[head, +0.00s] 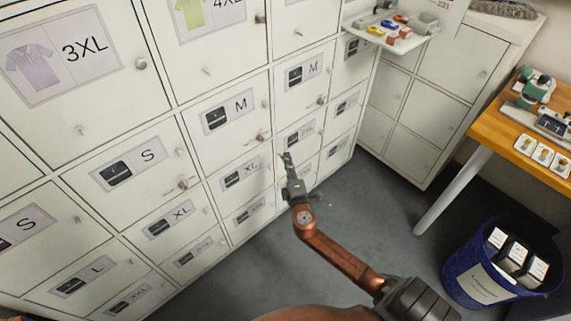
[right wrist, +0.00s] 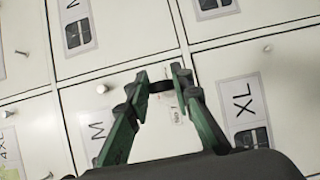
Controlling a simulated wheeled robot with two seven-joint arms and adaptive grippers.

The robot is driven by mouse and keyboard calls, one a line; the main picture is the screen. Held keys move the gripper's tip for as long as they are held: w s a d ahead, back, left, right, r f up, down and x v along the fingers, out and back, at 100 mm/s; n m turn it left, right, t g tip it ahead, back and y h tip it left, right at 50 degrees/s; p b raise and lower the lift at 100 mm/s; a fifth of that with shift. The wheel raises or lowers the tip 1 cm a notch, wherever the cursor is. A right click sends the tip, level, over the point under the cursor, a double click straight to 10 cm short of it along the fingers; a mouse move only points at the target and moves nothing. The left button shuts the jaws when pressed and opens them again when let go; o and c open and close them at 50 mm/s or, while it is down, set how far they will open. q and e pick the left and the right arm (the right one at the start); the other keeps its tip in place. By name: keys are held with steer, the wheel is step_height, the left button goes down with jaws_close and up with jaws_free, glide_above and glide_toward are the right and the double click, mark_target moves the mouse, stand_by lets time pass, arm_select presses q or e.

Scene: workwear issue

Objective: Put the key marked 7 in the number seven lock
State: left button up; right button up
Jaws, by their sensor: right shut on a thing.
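My right gripper (head: 287,160) reaches up to the lower right part of the white locker bank (head: 190,100), close to its doors. In the right wrist view its fingers (right wrist: 161,84) are shut on a small dark thing (right wrist: 160,86), possibly the key; no 7 can be read on it. A small white tag with red marks (right wrist: 175,112) shows just below the fingertips; I cannot tell whether it hangs from the held thing or is on a door. Doors carry small round locks or knobs (right wrist: 102,89); no lock number is readable. My left gripper is out of view.
A white shelf (head: 420,38) at the top holds several coloured items. A wooden table (head: 485,125) with a green and grey device (head: 535,88) stands at right. A blue bin (head: 465,260) with black boxes stands on the floor. Grey floor in front of the lockers is clear.

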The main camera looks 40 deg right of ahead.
steer(key=shift+w+a, duration=0.1)
steer(key=shift+w, duration=1.3)
arm_select(q)
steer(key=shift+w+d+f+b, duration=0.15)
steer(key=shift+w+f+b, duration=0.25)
steer(key=shift+b, duration=0.45)
arm_select(e)
steer(key=w, duration=0.6)
steer(key=shift+a, duration=0.25)
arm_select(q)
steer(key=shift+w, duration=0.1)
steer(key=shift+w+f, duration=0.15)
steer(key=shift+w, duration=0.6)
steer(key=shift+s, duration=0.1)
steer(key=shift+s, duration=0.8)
arm_select(e)
steer(key=shift+r, duration=0.1)
